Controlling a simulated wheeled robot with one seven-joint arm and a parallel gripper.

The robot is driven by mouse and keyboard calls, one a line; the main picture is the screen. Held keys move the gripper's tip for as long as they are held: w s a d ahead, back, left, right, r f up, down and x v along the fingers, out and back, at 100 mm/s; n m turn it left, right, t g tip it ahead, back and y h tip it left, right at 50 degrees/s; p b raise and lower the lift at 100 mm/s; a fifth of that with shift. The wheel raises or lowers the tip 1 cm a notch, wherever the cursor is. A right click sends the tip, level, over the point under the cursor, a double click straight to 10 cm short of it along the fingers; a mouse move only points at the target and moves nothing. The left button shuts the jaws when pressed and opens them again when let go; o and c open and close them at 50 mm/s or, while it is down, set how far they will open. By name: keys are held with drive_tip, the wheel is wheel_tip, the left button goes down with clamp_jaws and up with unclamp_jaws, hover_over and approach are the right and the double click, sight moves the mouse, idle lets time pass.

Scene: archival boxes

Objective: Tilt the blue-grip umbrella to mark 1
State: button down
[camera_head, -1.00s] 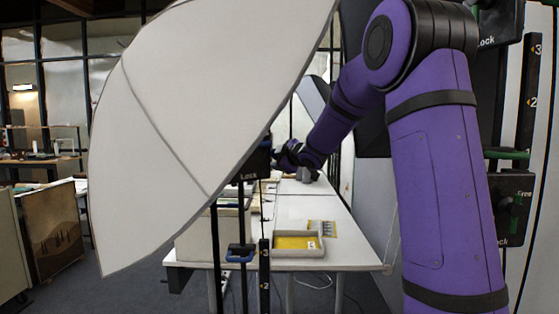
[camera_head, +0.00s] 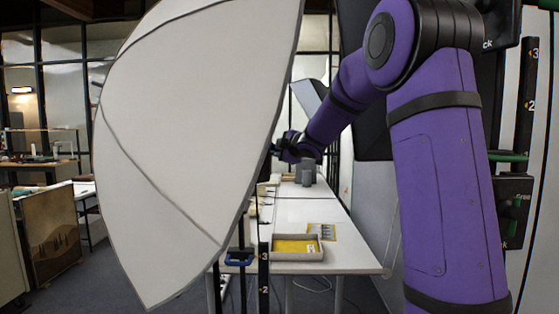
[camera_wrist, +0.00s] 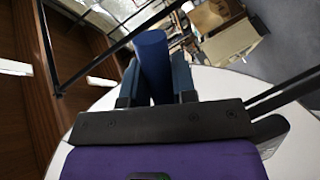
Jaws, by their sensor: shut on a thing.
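The large white umbrella (camera_head: 195,130) fills the left and middle of the head view, its rim leaning. In the wrist view, my gripper (camera_wrist: 155,82) has its two fingers closed around a blue cylindrical grip (camera_wrist: 152,52). A black scale post (camera_head: 264,270) below the umbrella shows marks 3 and 2; mark 1 is not visible. A blue handle (camera_head: 238,257) sits low beside that post.
A white table (camera_head: 335,245) with a yellow-lined tray (camera_head: 297,248) stands behind. At right, a second scale post (camera_head: 530,90) with marks 3 and 2 stands near green grips (camera_head: 508,157). A brown panel (camera_head: 50,235) stands at left.

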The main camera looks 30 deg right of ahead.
drive_tip(key=shift+r, duration=0.2)
drive_tip(key=c, duration=0.9)
unclamp_jaws()
drive_tip(key=shift+s, duration=0.1)
drive_tip(key=v, duration=1)
drive_tip(key=shift+s, duration=0.3)
drive_tip(key=s+a+f+m+g, duration=0.3)
drive_tip(key=s+a, duration=0.3)
drive_tip(key=s, duration=0.5)
drive_tip(key=s+a+f+m+g, duration=0.3)
drive_tip(key=s+a+f+m, duration=0.2)
drive_tip(key=s, duration=0.6)
drive_tip(key=s+a+f+m+g, duration=0.4)
drive_tip(key=s+a, duration=0.5)
drive_tip(key=s, duration=0.3)
drive_tip(key=shift+s+f+m+y, duration=0.1)
drive_tip(key=shift+f+m+y, duration=0.3)
drive_tip(key=shift+m, duration=0.4)
